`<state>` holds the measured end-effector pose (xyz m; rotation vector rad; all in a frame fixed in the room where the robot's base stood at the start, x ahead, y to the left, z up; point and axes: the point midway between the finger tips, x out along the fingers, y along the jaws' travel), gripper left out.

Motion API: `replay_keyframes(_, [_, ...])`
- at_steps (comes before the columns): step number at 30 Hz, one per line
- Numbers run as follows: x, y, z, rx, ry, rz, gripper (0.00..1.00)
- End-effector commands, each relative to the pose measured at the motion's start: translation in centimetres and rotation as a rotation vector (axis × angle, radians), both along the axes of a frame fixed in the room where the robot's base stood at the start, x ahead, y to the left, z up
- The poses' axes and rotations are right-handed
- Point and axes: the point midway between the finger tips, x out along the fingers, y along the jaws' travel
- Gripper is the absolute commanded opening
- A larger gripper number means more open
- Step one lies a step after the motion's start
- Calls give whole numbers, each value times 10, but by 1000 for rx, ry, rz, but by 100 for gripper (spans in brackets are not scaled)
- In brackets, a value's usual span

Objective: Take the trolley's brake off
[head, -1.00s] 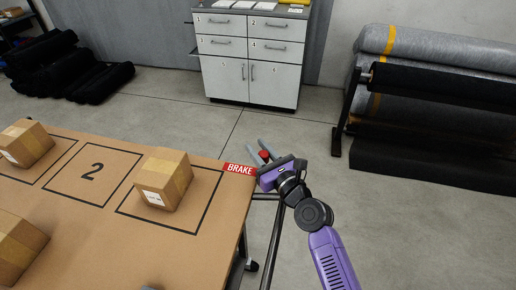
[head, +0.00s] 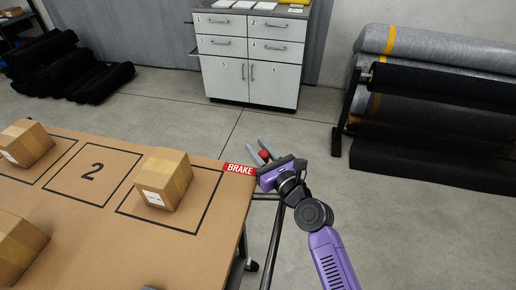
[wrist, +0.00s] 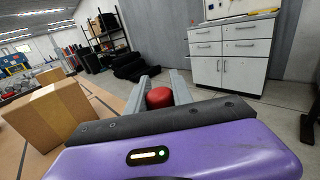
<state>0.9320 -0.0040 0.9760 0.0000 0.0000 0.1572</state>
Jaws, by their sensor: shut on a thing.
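The trolley (head: 122,221) is a brown-topped table at the lower left in the head view, with a red BRAKE label (head: 240,169) at its far right corner. The brake's red knob (head: 264,155) shows just beyond that label. My gripper (head: 263,150) is at this corner, its two grey fingers on either side of the knob and shut on it. In the wrist view the round red knob (wrist: 159,97) sits between the fingers (wrist: 157,88). The part of the brake below the knob is hidden.
Several cardboard boxes stand on the trolley top, one (head: 164,179) near the gripper. A dark push bar (head: 272,240) runs along the trolley's right side. A white cabinet (head: 252,60) stands behind, and fabric rolls (head: 435,90) lie at the right. The floor between is clear.

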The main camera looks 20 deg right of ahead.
Motion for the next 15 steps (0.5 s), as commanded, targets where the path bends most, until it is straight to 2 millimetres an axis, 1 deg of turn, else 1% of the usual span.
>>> replay_keyframes(9, [-1,0,-2,-3,-4,0,0])
replay_keyframes(15, [-7,5,-7,-43,-56,1,0])
